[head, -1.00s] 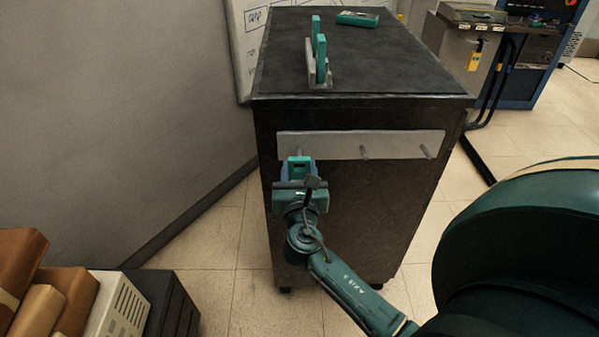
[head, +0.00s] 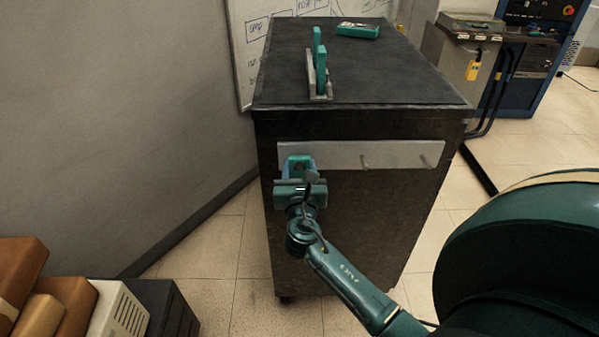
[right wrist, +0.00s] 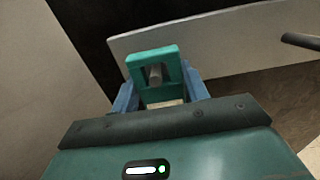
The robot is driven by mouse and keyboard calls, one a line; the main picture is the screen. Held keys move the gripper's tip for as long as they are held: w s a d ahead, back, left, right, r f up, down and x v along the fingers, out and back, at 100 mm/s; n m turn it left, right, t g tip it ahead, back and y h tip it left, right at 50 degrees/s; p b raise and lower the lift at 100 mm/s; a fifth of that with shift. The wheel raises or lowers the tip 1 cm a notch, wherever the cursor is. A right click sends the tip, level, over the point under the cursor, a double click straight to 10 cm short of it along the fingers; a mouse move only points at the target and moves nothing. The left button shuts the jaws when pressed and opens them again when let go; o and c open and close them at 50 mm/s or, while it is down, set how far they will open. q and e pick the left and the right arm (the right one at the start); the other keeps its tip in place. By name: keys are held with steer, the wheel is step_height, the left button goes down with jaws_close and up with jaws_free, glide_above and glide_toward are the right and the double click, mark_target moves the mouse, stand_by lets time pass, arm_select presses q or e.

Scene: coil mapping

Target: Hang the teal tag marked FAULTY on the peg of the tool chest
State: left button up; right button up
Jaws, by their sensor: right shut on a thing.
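The tool chest (head: 330,225) stands ahead, with a light grey strip (head: 335,155) across its upper front. Two pegs show on the strip, a middle peg (head: 365,161) and a right peg (head: 426,161). My right gripper (head: 298,170) is shut on a teal tag (head: 293,162) in front of the strip's left end. In the right wrist view, blue fingers flank the tag (right wrist: 156,95). The end of the left peg (right wrist: 154,74) shows inside the tag's opening; how deep it reaches is unclear. No lettering on the tag is readable. My left gripper is out of view.
A grey holder (head: 318,97) with upright teal pieces (head: 321,65) stands on the chest top, and a teal device (head: 357,30) lies farther back. A grey wall (head: 120,120) is at the left. Brown boxes (head: 62,305) are at the lower left.

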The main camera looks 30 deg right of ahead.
steer(key=shift+w+d+r, duration=0.15)
steer(key=shift+d+r, duration=0.05)
steer(key=shift+r, duration=0.1)
steer(key=shift+f, duration=0.25)
stand_by(0.7)
steer(key=o, duration=0.7)
steer(key=shift+f, duration=0.1)
steer(key=shift+o, duration=0.8)
steer(key=shift+s+a+f, duration=0.1)
steer(key=shift+s+a, duration=0.05)
steer(key=shift+s, duration=0.05)
steer(key=o, duration=0.5)
steer(key=shift+f, duration=0.15)
steer(key=shift+p+v, duration=0.75)
steer(key=shift+v, duration=2.45)
